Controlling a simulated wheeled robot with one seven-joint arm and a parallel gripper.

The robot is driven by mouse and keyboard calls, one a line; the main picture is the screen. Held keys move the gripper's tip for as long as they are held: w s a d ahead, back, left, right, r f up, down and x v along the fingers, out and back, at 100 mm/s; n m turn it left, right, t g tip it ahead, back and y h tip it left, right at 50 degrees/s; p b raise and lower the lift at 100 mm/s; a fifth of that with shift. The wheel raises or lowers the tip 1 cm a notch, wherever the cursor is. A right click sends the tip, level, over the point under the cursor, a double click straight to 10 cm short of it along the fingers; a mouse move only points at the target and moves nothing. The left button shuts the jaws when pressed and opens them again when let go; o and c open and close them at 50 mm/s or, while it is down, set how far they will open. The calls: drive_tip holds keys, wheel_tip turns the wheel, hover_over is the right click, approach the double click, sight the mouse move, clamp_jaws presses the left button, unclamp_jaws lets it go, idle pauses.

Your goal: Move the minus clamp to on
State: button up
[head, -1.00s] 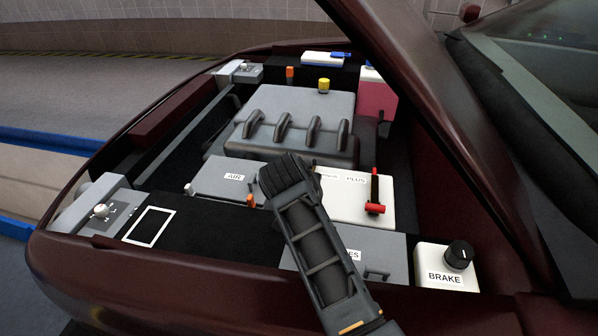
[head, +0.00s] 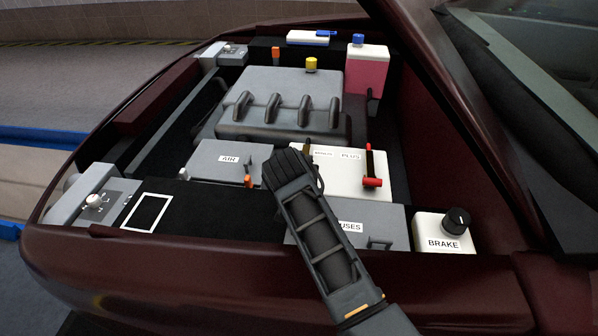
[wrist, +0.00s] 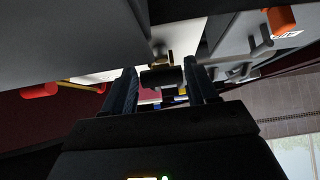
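The white battery (head: 340,184) has MINUS and PLUS labels. The minus clamp shows in the head view as a small dark brass lever (head: 307,146) behind my gripper (head: 290,168), which hides its lower part. In the wrist view the minus clamp (wrist: 161,78) is a black grip on a brass stem, lying between the two spread fingers of my gripper (wrist: 162,85), with small gaps on both sides. My gripper is open and holds nothing. The red plus clamp (head: 372,181) stands at the battery's right, and it also shows in the wrist view (wrist: 40,90).
A grey AIR box (head: 215,165) with an orange knob lies left of my gripper. The fuse box (head: 385,222) is in front, under my arm. The ribbed engine cover (head: 285,95) is behind. The BRAKE reservoir (head: 440,243) and raised hood edge (head: 440,90) bound the right.

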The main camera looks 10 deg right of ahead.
drive_tip(key=o, duration=0.3)
drive_tip(key=shift+w+r, duration=0.15)
drive_tip(key=shift+r, duration=0.1)
drive_tip(key=shift+v, duration=3.9)
drive_tip(key=shift+f, duration=0.1)
